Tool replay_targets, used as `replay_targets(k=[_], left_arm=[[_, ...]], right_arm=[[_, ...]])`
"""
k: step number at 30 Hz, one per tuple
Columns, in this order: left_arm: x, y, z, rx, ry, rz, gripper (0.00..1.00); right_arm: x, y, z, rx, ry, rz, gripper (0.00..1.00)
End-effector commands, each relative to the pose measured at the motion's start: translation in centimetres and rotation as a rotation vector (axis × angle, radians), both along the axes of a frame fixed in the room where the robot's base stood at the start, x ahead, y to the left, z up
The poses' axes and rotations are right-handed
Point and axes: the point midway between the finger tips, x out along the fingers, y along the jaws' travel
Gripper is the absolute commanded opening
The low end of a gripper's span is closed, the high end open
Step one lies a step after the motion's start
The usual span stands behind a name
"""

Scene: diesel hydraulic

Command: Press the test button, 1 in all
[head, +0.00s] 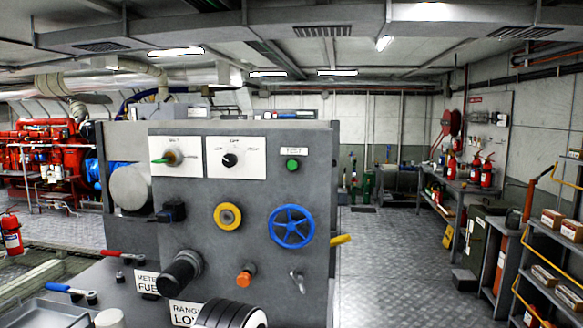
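The green test button (292,165) sits at the upper right of a grey control panel (255,190), under a small white label (294,151) that appears to read TEST. Nothing covers the button in the head view. Whether it is pressed in cannot be told. Neither of my grippers is in view.
Nearby on the panel are a black rotary knob (229,160), a green-tipped switch (170,158), a yellow ring knob (228,216), a blue handwheel (291,227), an orange knob (245,278) and a black cylindrical handle (180,272). A yellow handle (341,239) sticks out right. Floor (390,260) beyond is clear.

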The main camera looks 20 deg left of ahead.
Motion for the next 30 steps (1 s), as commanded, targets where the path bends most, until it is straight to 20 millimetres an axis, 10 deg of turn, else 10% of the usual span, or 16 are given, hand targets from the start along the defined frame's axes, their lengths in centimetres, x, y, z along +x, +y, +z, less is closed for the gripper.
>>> replay_targets(k=[4,30], left_arm=[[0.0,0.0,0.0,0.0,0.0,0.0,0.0],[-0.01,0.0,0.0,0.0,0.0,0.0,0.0]], right_arm=[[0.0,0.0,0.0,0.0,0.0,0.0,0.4],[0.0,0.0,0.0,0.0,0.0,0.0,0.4]])
